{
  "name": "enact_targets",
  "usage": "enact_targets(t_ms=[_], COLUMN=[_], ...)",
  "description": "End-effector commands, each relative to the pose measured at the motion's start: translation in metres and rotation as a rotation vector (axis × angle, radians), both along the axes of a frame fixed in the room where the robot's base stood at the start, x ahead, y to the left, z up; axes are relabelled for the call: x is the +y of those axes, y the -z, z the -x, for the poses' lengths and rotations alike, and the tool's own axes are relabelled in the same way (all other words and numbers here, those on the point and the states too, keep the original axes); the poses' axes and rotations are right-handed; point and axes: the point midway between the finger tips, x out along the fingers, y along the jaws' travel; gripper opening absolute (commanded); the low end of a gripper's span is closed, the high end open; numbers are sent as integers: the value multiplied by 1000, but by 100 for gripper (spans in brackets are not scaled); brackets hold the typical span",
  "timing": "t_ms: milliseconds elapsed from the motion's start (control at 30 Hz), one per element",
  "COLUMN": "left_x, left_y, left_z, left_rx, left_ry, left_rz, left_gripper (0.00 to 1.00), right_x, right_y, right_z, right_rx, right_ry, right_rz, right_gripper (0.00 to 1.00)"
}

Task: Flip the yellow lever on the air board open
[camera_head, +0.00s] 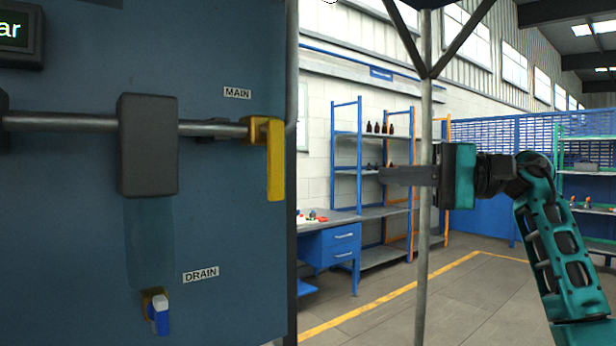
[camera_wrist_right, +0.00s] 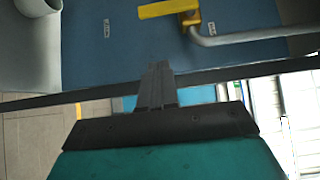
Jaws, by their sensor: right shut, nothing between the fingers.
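The air board (camera_head: 60,230) is a dark blue panel filling the left of the head view. The yellow lever (camera_head: 275,160) hangs straight down at the right end of the pipe, under the MAIN label, near the board's right edge. My right gripper (camera_head: 384,175) is shut and empty, to the right of the lever and clear of it, pointing left. In the right wrist view the shut fingers (camera_wrist_right: 157,68) point towards the board, and the yellow lever (camera_wrist_right: 168,9) shows beyond their tips, apart from them. My left gripper is not in view.
A small blue-handled drain valve (camera_head: 160,313) sits low on the board by the DRAIN label. A grey block (camera_head: 148,145) sits on the pipe (camera_head: 70,121). A metal post (camera_head: 425,240) stands near my right gripper. Shelves (camera_head: 372,172) with amber bottles stand behind.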

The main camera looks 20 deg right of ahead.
Motion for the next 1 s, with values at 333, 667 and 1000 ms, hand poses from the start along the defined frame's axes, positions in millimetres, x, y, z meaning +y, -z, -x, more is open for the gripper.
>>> enact_targets(t_ms=[333,667,1000], left_x=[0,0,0], left_y=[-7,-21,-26], left_z=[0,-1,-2], left_rx=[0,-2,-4], left_ry=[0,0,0], left_rz=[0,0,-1], left_gripper=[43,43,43], right_x=[33,96,128], right_y=[-1,-2,0], right_z=[-14,-43,-29], right_rx=[1,1,3], right_ry=[-6,-6,-2], right_rz=[-3,-4,-4], right_gripper=[0,0,0])
